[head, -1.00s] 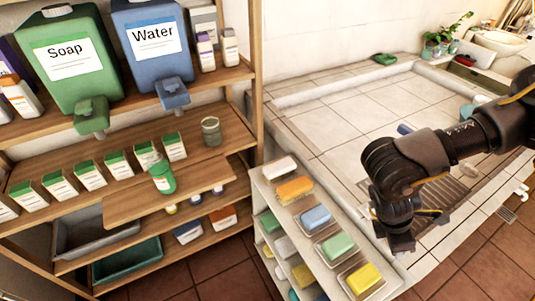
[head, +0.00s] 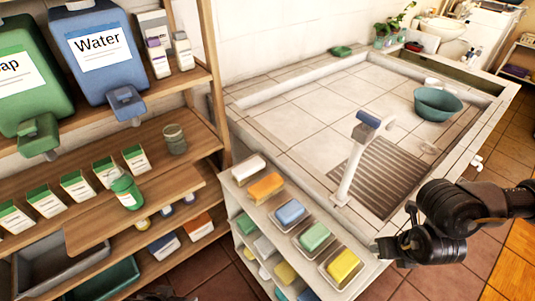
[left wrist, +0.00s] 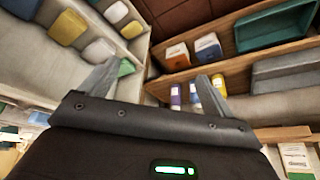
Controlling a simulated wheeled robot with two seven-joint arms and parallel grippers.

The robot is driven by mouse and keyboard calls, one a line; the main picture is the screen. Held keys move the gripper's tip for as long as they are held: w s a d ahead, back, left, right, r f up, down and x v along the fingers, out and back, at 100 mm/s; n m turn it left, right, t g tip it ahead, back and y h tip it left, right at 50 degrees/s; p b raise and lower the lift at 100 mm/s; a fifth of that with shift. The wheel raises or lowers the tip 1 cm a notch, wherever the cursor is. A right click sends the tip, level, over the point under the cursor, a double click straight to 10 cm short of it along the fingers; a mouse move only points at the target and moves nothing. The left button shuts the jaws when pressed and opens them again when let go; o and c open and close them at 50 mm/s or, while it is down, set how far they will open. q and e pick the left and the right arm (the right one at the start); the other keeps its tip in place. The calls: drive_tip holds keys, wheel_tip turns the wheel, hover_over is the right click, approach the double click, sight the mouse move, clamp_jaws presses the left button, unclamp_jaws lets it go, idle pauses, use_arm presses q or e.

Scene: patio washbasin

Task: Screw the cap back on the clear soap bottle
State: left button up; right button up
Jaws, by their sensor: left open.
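A small green-looking bottle (head: 126,192) with a white label stands on the wooden board (head: 165,203) that juts from the middle shelf. I cannot tell whether it is the clear soap bottle or whether its top is capped. A greenish jar (head: 174,140) stands farther back on that shelf. My left gripper (left wrist: 160,82) is open and empty in the left wrist view, with the lower shelves beyond its fingers. My right gripper (head: 384,248) hangs beside the soap-bar rack at the right in the head view; its fingers are too unclear to tell open from shut.
Green-topped cartons (head: 76,187) line the shelf behind the board. A green soap tank (head: 20,75) and a blue water tank (head: 95,50) stand above. The rack (head: 238,192) of soap bars stands beside the tiled basin (head: 300,115), which has a faucet (head: 352,165) and a teal bowl (head: 437,104).

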use_arm(q)
drive_tip(key=w+a+r+t, duration=0.1)
drive_tip(key=w+r+t, duration=0.1)
drive_tip(key=w+r, duration=0.15)
drive_tip(key=n+t+y, duration=0.7)
drive_tip(key=t+y, duration=0.2)
approach(122, 186)
drive_tip(key=x, duration=0.3)
use_arm(e)
drive_tip(key=d+r+n+y, duration=0.1)
drive_tip(key=d+r+n, duration=0.1)
drive_tip(key=d, duration=0.6)
drive_tip(key=shift+n, duration=0.4)
use_arm(q)
drive_tip(key=shift+w+a, duration=0.1)
use_arm(e)
drive_tip(key=shift+r, duration=0.1)
use_arm(q)
drive_tip(key=shift+w+a+r, duration=0.1)
drive_tip(key=shift+w+a, duration=0.1)
drive_tip(key=shift+w, duration=0.15)
drive_tip(key=p+x, duration=0.1)
drive_tip(key=x, duration=0.4)
drive_tip(key=shift+w+a, duration=0.25)
drive_tip(key=shift+w, duration=0.05)
use_arm(e)
drive_tip(key=shift+d+r, duration=0.1)
drive_tip(key=shift+r, duration=0.65)
